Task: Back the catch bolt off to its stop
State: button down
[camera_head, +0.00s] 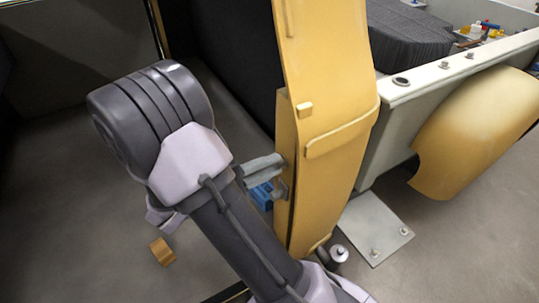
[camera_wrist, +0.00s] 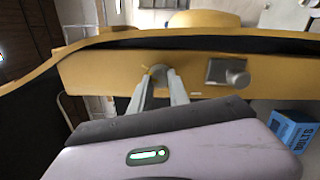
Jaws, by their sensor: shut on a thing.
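A yellow panel (camera_head: 325,130) stands upright in the middle of the head view. Its inner face (camera_wrist: 105,70) runs across the wrist view. My gripper (camera_head: 270,175) reaches this face from the left. A grey square plate with a round knob (camera_wrist: 229,73) sits on the same face, to the right.
A blue box marked BOLTS (camera_wrist: 294,130) is at the right of the wrist view, below the panel. A small wooden block (camera_head: 161,251) lies on the floor. A pale beam (camera_head: 425,82) and curved yellow shell (camera_head: 480,130) stand right of the panel. The left floor is mostly clear.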

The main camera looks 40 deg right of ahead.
jog(key=n+p, duration=1.8)
jog(key=n, duration=0.3)
jog(key=shift+n+p, duration=0.3)
jog(key=shift+n, duration=0.2)
jog(key=c, duration=1.3)
grip_release()
jog(key=shift+o, duration=0.2)
jog(key=shift+a, duration=0.15)
